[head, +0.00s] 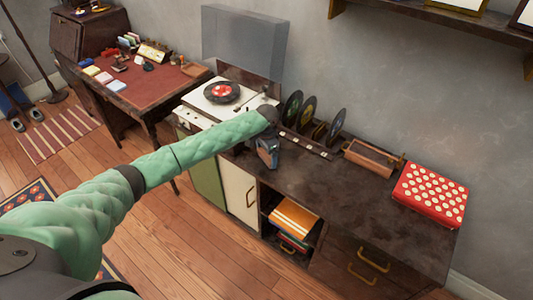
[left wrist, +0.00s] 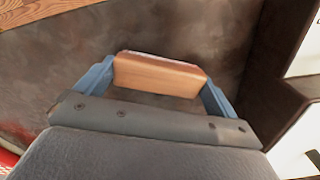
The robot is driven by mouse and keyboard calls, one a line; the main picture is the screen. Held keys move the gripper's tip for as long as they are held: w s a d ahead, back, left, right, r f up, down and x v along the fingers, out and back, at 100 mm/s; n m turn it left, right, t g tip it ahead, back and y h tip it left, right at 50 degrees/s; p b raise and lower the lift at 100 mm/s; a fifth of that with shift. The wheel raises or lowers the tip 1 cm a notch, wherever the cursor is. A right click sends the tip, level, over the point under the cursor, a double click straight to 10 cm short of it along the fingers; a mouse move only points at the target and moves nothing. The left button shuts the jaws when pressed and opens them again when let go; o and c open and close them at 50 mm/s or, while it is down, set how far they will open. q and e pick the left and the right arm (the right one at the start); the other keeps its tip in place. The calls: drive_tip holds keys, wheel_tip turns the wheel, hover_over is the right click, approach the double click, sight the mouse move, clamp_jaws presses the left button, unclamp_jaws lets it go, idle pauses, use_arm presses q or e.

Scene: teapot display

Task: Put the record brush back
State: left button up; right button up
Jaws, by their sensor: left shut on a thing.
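The record brush (left wrist: 160,73), a wooden block with a thin pale strip along its far edge, is between the blue fingers of my left gripper (left wrist: 158,82) in the left wrist view. The gripper is shut on it. In the head view my left gripper (head: 268,156) hangs over the front part of the dark sideboard top (head: 335,188), right of the turntable (head: 205,110). My right gripper is not in view.
A rack with several upright records (head: 309,115) stands behind my left gripper. A wooden tray (head: 373,158) and a red dotted box (head: 430,194) stand to the right. The turntable's clear lid (head: 245,45) is raised. The front middle of the top is bare.

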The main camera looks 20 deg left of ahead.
use_arm(q)
drive_tip(key=shift+f, duration=0.1)
drive_tip(key=o, duration=0.7)
drive_tip(key=shift+c, duration=0.2)
drive_tip(key=shift+r, duration=0.25)
wheel_tip(320, 180, up, 12)
drive_tip(key=b, duration=0.3)
drive_tip(key=shift+b, duration=0.4)
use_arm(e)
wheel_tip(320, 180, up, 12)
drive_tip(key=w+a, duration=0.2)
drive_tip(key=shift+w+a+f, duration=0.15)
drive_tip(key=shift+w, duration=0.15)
use_arm(q)
drive_tip(key=shift+f, duration=0.1)
